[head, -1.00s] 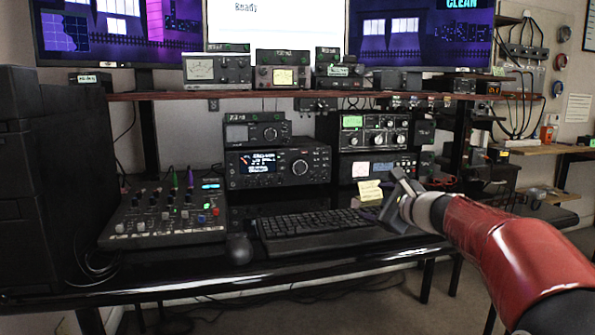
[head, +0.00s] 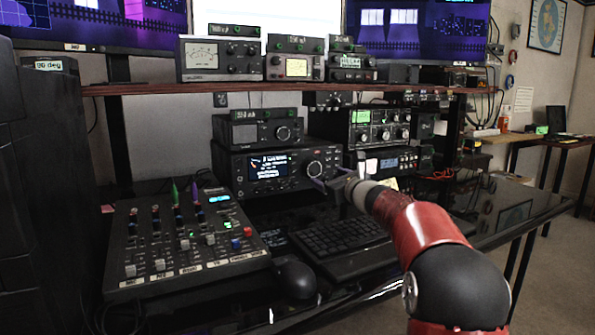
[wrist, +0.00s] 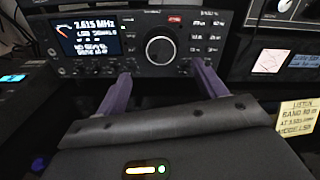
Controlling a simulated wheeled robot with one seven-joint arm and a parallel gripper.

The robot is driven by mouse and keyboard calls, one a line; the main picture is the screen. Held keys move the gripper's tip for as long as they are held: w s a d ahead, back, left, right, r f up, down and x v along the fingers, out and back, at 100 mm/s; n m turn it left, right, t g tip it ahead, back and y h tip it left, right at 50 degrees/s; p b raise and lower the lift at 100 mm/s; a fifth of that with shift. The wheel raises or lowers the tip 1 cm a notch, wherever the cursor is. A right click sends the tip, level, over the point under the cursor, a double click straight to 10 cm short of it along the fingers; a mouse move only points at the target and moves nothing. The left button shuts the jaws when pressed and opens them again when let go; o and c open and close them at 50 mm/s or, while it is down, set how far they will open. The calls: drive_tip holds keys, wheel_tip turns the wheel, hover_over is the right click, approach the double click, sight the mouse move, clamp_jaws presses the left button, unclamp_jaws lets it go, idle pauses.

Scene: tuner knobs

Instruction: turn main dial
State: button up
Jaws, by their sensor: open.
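The main dial (wrist: 160,50) is a large round dark knob with a light ring on the front of the black radio (head: 228,175), right of its lit screen. It also shows in the head view (head: 315,169). My gripper (wrist: 160,75) is open, with its two purple fingers spread to the left and right, just below and in front of the dial. Nothing is between the fingers that I can see. In the head view my gripper (head: 325,184) is in front of the radio's lower right part. The fingers do not appear to touch the dial.
A mixer (head: 180,240) stands at left. A smaller unit (head: 250,131) sits on the radio, another stack (head: 375,129) stands right. A shelf (head: 290,88) runs above.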

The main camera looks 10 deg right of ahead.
sight(315, 170)
drive_tip(key=p+x, duration=0.2)
drive_tip(key=x, duration=0.5)
drive_tip(key=shift+w+p, duration=0.15)
drive_tip(key=shift+p, duration=0.15)
drive_tip(key=shift+d, duration=0.1)
drive_tip(key=c, duration=1)
drive_tip(key=shift+o, duration=0.2)
drive_tip(key=shift+f, duration=0.1)
drive_tip(key=shift+n+b, duration=0.4)
drive_tip(key=shift+b, duration=0.1)
